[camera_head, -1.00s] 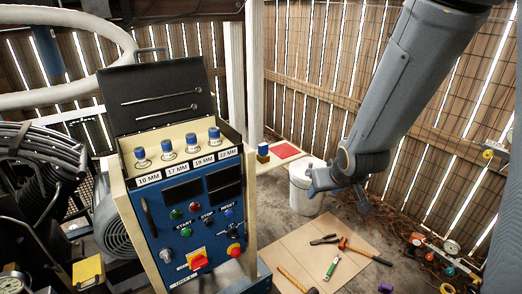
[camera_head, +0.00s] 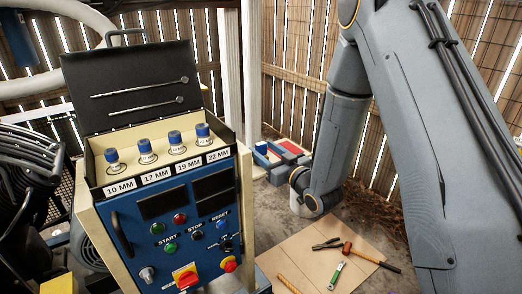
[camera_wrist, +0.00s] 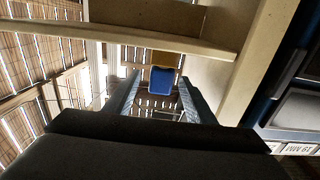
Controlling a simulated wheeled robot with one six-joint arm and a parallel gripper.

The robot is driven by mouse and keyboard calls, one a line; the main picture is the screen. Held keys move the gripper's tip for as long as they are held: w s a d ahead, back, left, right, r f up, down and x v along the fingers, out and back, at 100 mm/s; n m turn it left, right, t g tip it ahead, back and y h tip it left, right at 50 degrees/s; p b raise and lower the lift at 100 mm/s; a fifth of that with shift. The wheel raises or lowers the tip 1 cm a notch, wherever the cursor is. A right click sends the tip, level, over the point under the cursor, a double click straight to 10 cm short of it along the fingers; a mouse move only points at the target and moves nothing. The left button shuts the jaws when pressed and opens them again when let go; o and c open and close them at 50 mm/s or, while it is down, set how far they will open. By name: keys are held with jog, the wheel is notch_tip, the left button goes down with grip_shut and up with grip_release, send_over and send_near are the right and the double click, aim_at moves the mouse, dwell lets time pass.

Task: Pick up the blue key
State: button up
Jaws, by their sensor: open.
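The blue key (camera_head: 262,148) stands on the small shelf beyond the control box in the head view, left of a red square. In the wrist view the blue key (camera_wrist: 162,80) shows as a blue block with a tan part above it, framed between my fingers. My gripper (camera_head: 270,166) is close to the shelf in the head view, with its fingers pointing at the key. In the wrist view my gripper (camera_wrist: 158,99) is open, one finger to each side of the key's outline. I see no contact, and the remaining gap is hard to judge.
The blue control box (camera_head: 175,225) with its open black lid (camera_head: 135,85) stands to the left of my arm. The red square (camera_head: 289,147) lies on the same shelf. Several hand tools lie on a cardboard sheet (camera_head: 300,250) on the floor. A slatted wall is behind.

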jog(key=p+x, duration=0.2)
jog(key=x, duration=0.4)
jog(key=shift+s+r, duration=0.1)
jog(key=shift+r, duration=0.1)
jog(key=shift+c, duration=0.3)
jog(key=c, duration=1.1)
